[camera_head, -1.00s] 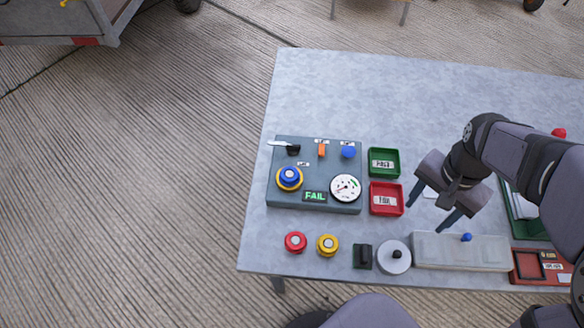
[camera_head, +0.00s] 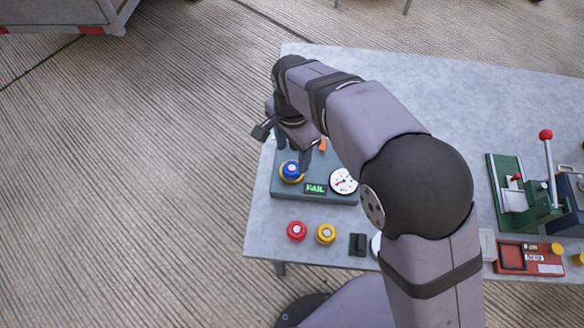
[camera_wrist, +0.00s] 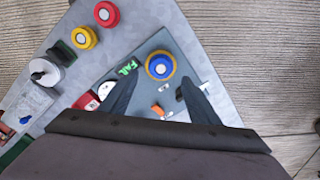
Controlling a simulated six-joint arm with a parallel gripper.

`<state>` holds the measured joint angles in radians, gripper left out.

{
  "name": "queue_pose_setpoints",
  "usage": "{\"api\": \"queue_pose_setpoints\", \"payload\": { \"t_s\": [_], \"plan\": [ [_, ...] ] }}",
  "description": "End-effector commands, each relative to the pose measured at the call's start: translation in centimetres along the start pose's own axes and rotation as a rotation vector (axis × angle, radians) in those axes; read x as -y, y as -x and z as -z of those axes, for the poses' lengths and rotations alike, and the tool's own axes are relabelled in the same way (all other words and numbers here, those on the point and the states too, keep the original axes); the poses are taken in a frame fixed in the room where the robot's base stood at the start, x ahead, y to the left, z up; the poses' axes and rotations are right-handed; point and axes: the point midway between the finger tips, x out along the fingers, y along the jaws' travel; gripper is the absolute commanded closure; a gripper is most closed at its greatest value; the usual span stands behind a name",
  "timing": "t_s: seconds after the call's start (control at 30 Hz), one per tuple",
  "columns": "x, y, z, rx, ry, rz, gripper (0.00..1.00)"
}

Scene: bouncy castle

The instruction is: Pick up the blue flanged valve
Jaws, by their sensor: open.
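The blue flanged valve (camera_head: 291,171) has a round blue body with a pale top. It sits upright in a yellow ring on the grey test panel (camera_head: 330,192), at the panel's front left. It also shows in the wrist view (camera_wrist: 160,66), in full, just beyond and between my fingertips. My gripper (camera_head: 293,150) is open and empty above the panel, slightly behind the valve in the head view. In the wrist view my gripper (camera_wrist: 158,80) has one finger on each side of the valve's line, without visible contact.
The panel carries a gauge (camera_head: 343,181), a green FAIL display (camera_head: 315,188) and an orange switch (camera_head: 323,144). A red valve (camera_head: 297,231) and a yellow valve (camera_head: 326,234) stand in front. A green press (camera_head: 512,205) stands right. My arm hides the table's middle.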

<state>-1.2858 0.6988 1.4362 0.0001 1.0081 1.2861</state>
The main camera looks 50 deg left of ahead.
Motion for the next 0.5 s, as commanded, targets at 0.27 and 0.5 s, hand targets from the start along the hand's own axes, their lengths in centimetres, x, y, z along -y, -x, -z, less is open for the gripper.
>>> {"api": "queue_pose_setpoints", "payload": {
  "t_s": [0.27,0.5],
  "plan": [
    [0.0,-1.1,0.0,0.0,0.0,0.001,0.44],
    [0.0,-3.1,-0.1,0.001,0.001,-0.004,0.44]
  ]
}}
